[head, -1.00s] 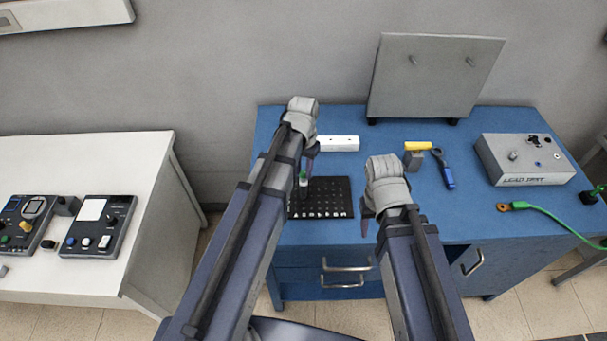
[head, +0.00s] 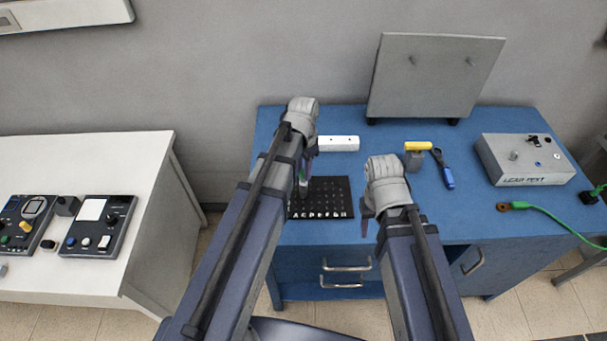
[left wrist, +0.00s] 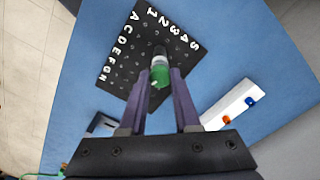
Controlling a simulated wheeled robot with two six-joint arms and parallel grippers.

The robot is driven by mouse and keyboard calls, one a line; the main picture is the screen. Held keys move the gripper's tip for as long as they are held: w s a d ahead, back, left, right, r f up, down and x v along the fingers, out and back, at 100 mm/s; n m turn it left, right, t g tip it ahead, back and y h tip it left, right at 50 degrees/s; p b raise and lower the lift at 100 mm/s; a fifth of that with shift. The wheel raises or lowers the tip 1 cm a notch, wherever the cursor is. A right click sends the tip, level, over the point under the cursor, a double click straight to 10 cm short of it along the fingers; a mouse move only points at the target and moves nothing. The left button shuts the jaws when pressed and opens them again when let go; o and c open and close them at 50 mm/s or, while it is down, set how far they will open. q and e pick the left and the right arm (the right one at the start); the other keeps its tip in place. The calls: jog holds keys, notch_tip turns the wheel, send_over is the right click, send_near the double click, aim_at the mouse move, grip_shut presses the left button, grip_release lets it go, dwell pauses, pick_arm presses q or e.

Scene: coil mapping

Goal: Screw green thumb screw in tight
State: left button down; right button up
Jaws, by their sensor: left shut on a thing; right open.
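A green thumb screw (left wrist: 160,73) with a dark end shows between the fingertips of my left gripper (left wrist: 160,80) in the left wrist view. The gripper is shut on it, over the black lettered board (left wrist: 120,75). In the head view the left gripper (head: 303,180) is at the left part of the black board (head: 335,197), and the screw is mostly hidden by the arm. I cannot tell how deep the screw sits or whether it touches the board. My right gripper (head: 367,222) is open and empty, just right of the board.
A white block (head: 338,143) lies behind the board; in the left wrist view it has orange and blue knobs. A yellow-topped block (head: 416,153), a blue-handled tool (head: 446,172), a green lead (head: 555,220) and a grey box (head: 525,160) are on the blue table to the right.

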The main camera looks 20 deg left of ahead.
pick_arm(q)
jog(key=shift+m, duration=0.6)
jog(key=c, duration=1.1)
grip_release()
jog(key=shift+m, duration=0.5)
jog(key=o, duration=0.6)
jog(key=shift+c, duration=0.2)
jog(key=shift+r, duration=0.15)
notch_tip(320, 180, up, 8)
jog(key=p, duration=0.7)
jog(key=shift+f+p, duration=0.2)
jog(key=shift+p, duration=0.2)
